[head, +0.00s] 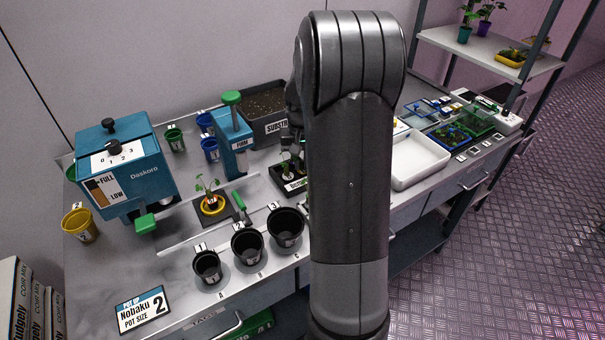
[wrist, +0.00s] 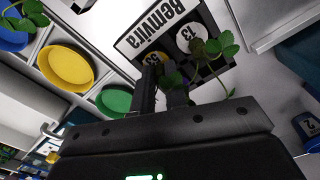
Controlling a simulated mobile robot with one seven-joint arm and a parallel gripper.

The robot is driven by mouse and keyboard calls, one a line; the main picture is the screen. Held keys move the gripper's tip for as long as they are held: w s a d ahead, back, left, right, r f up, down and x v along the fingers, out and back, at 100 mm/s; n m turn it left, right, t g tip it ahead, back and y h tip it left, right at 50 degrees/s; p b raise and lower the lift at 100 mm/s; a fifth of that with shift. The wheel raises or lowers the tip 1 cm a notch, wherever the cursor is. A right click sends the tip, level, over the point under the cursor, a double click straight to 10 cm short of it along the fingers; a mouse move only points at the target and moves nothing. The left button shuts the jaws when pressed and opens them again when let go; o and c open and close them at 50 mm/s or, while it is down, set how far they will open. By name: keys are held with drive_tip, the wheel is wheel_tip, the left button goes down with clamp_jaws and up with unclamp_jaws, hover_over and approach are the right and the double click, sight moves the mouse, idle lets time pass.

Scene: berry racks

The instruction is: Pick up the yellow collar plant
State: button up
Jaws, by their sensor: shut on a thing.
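Green leaves (wrist: 172,79) stand right at the fingers of my gripper (wrist: 160,92). More leaves (wrist: 222,46) rise beside the white collar. In the head view, the tray (head: 300,189) with small plants is partly behind my arm, which hides most of my gripper.
Three black pots (head: 247,247) line the front edge. The blue press (head: 233,140) and substrate bin (head: 263,103) stand close behind. A white tray (head: 418,160) lies to the right.

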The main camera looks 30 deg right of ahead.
clamp_jaws()
drive_tip(key=shift+r, duration=0.6)
wheel_tip(320, 180, up, 3)
drive_tip(key=shift+f, duration=0.2)
drive_tip(key=s+d+r, duration=0.7)
drive_tip(key=s, duration=0.2)
drive_tip(key=n, duration=0.3)
approach(302, 162)
drive_tip(key=w+a+r, duration=0.3)
drive_tip(key=w+a, duration=0.1)
drive_tip(key=a, duration=0.1)
drive_tip(key=shift+w+f, duration=0.1)
drive_tip(key=shift+f, duration=5.9)
